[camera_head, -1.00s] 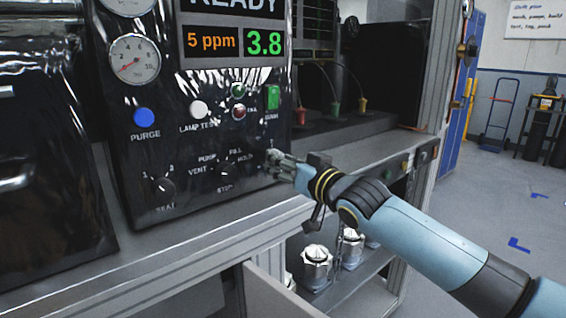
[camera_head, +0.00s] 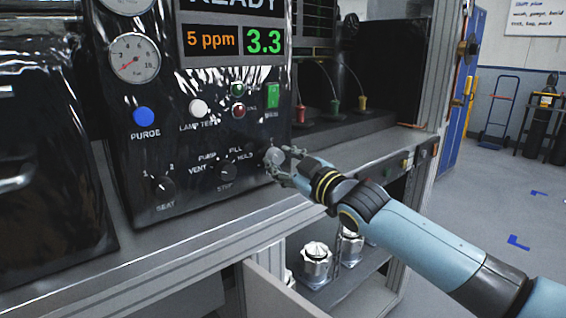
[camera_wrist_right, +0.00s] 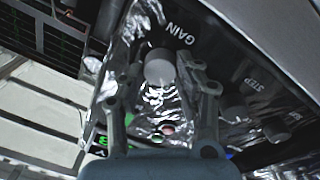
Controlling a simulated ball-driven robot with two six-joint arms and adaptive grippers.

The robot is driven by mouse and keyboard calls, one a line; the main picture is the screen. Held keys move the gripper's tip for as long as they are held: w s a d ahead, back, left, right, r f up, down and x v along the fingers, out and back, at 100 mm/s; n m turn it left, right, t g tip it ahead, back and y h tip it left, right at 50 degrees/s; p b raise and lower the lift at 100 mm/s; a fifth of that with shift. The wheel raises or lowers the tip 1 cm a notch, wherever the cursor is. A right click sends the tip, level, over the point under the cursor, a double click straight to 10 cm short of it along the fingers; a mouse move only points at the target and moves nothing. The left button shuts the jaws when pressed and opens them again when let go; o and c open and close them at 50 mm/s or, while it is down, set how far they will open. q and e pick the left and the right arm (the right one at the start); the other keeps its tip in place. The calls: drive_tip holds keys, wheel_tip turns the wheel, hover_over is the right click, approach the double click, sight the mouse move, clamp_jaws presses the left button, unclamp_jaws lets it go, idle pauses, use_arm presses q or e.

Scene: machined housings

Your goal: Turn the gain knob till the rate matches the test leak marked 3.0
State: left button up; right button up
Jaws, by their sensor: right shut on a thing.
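The gain knob (camera_wrist_right: 159,68) is a round grey knob beside the printed word GAIN in the right wrist view. In the head view the knob (camera_head: 274,157) is at the lower right of the black panel. My right gripper (camera_head: 284,163) is shut on it, with one finger on either side in the wrist view (camera_wrist_right: 160,78). The display shows a green 3.3 readout (camera_head: 264,40) beside an orange 5 ppm readout (camera_head: 211,40), under the word READY. My left gripper is not in view. No test leak marked 3.0 can be made out.
The panel also holds a blue PURGE button (camera_head: 143,116), a white LAMP TEST button (camera_head: 198,107), a green button (camera_head: 272,95), a selector knob (camera_head: 227,172) and a SEAT knob (camera_head: 163,187). A dial gauge (camera_head: 134,58) is at upper left. A grey ledge runs below.

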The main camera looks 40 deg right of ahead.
drive_tip(key=shift+f+n+b, duration=0.2)
drive_tip(key=shift+n+b, duration=0.65)
drive_tip(key=shift+n, duration=0.35)
drive_tip(key=shift+r+n+y+b, duration=0.1)
drive_tip(key=shift+n+y+b, duration=0.2)
drive_tip(key=shift+n+b, duration=0.6)
drive_tip(key=o, duration=1.1)
drive_tip(key=shift+o, duration=0.2)
